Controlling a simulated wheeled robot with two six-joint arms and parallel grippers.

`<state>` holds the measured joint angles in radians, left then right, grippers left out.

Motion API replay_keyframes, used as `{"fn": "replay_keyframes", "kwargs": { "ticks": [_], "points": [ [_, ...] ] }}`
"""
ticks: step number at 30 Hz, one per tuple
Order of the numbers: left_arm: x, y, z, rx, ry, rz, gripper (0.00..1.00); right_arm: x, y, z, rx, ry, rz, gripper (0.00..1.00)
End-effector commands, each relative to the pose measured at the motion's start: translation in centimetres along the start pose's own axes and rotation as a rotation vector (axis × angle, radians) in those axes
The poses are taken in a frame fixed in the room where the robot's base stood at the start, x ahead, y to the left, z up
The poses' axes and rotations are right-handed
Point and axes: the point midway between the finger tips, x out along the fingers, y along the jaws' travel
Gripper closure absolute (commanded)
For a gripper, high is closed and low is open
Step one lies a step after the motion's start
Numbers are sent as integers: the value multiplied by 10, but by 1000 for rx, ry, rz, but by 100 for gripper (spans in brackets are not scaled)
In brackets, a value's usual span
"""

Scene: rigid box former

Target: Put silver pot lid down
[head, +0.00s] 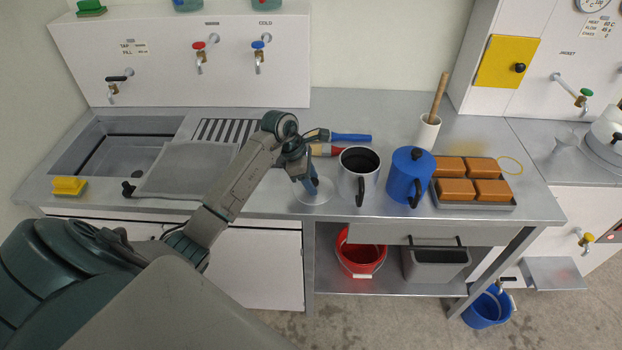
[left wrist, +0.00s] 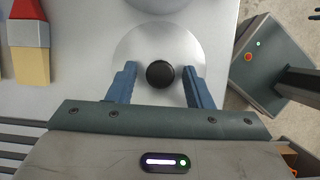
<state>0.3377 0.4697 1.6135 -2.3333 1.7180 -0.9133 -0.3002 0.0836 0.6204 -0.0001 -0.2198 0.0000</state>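The silver pot lid (head: 316,198) lies flat on the steel counter near its front edge, left of the open silver pot (head: 346,184). In the left wrist view the lid (left wrist: 148,42) is a round disc with a black knob (left wrist: 160,74). My left gripper (head: 312,187) is directly over the lid, pointing down. In the left wrist view its blue fingers (left wrist: 160,84) stand apart on either side of the knob, with a visible gap on both sides.
A blue lidded pot (head: 408,178) stands right of the silver pot, beside a tray of orange-brown blocks (head: 454,190). A blue-handled brush (head: 350,137) and a red brush (head: 326,150) lie behind the lid. A sink (head: 95,150) is at the left.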

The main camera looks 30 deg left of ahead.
Motion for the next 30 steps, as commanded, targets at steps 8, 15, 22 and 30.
{"fn": "replay_keyframes", "kwargs": {
  "ticks": [8,15,22,30],
  "points": [
    [-1,0,0,0,0,0,53,-1,-7,0,3,0,-7,64],
    [-22,2,0,3,1,6,53,8,-8,0,3,0,-8,64],
    [-72,1,-1,3,2,6,53,28,-7,2,2,0,-5,64],
    [-115,1,0,0,0,3,53,39,-5,3,1,-3,-2,64]
  ]
}}
